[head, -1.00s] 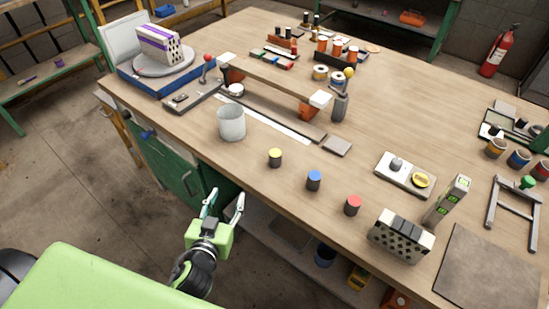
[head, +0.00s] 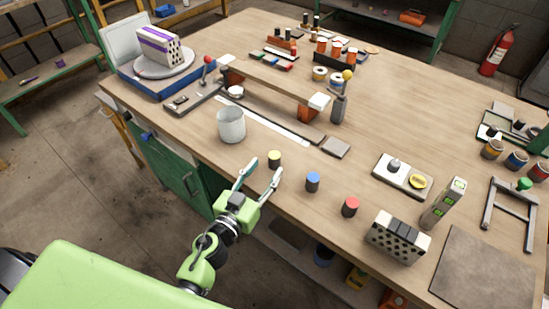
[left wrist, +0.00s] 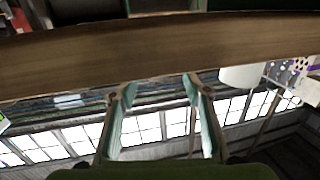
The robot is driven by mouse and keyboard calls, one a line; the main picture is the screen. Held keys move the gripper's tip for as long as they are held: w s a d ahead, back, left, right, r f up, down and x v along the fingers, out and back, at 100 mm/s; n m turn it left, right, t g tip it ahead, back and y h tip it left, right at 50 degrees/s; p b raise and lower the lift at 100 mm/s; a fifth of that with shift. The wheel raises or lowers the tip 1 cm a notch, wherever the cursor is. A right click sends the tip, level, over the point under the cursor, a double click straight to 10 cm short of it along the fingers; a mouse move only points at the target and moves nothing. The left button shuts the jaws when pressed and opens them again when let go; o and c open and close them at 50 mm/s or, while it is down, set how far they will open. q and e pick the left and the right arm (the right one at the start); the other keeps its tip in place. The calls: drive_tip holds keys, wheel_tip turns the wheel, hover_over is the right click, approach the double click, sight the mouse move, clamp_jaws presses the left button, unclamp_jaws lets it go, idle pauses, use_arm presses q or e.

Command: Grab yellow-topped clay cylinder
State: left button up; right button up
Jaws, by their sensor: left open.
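The yellow-topped clay cylinder (head: 274,159), dark-sided, stands upright near the table's front edge in the head view. My left gripper (head: 264,172) is open and empty at that edge, its two fingertips just short of the cylinder and a little to its left. In the left wrist view the open fingers (left wrist: 155,88) show apart with nothing between them, and I cannot make out the cylinder there. A blue-topped cylinder (head: 312,182) and a red-topped cylinder (head: 350,207) stand in a row to the right. My right gripper is not in view.
A white cup (head: 231,124) stands left of and behind the yellow-topped cylinder. A perforated block (head: 398,237) and an upright level (head: 443,203) stand at the right. The wooden table (head: 420,120) has bare space behind the cylinders.

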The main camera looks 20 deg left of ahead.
sight(272, 164)
use_arm(q)
drive_tip(key=w, duration=0.2)
drive_tip(key=w+d, duration=0.1)
drive_tip(key=w, duration=0.2)
drive_tip(key=shift+w+d+f, duration=0.2)
drive_tip(key=shift+w, duration=0.15)
clamp_jaws()
